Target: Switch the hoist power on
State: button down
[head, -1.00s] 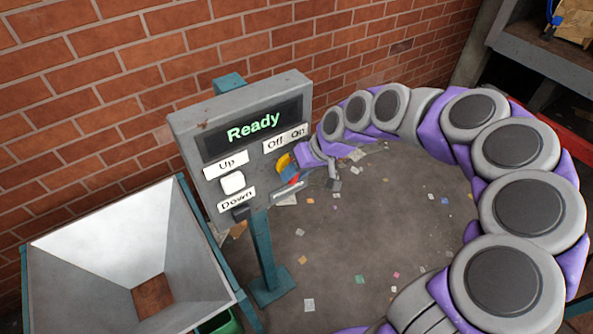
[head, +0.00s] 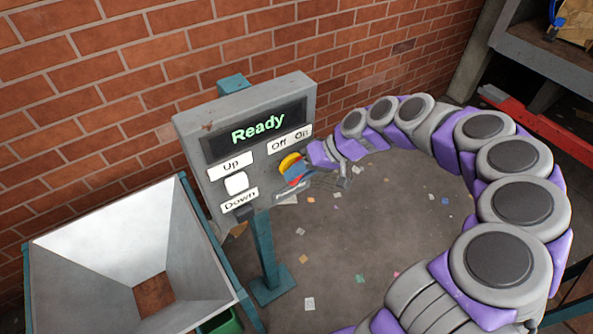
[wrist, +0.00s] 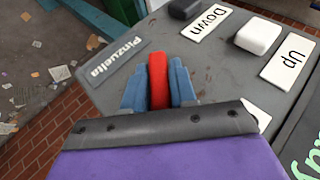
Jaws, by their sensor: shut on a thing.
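A grey control box (head: 183,130) stands on a teal post, and its display (head: 257,128) reads "Ready" in green. Below the display, an "Off" and "On" label plate (head: 289,139) sits above a yellow round switch base (head: 287,161). My gripper (head: 295,174) is at this switch, reaching in from the right. In the wrist view, the blue fingers of my gripper (wrist: 158,82) are shut on the red switch handle (wrist: 157,66), one on each side. The arm end hides part of the switch, and I cannot tell which label the handle points to.
A white button (head: 236,183) under "Up" and a dark button (head: 243,212) by "Down" are left of the switch. A metal hopper (head: 85,245) stands at the lower left. A brick wall (head: 120,90) is close behind. Paper scraps litter the floor.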

jog(key=c, duration=1.4)
grip_release()
jog(key=o, duration=0.3)
jog(key=shift+s+d+r, duration=0.1)
jog(key=shift+d, duration=0.15)
jog(key=shift+o, duration=0.5)
jog(key=shift+d, duration=0.1)
jog(key=shift+d+r, duration=0.1)
jog(key=shift+r, duration=0.15)
jog(key=p+v, duration=0.2)
jog(key=v, duration=1.4)
jog(key=shift+d, duration=0.5)
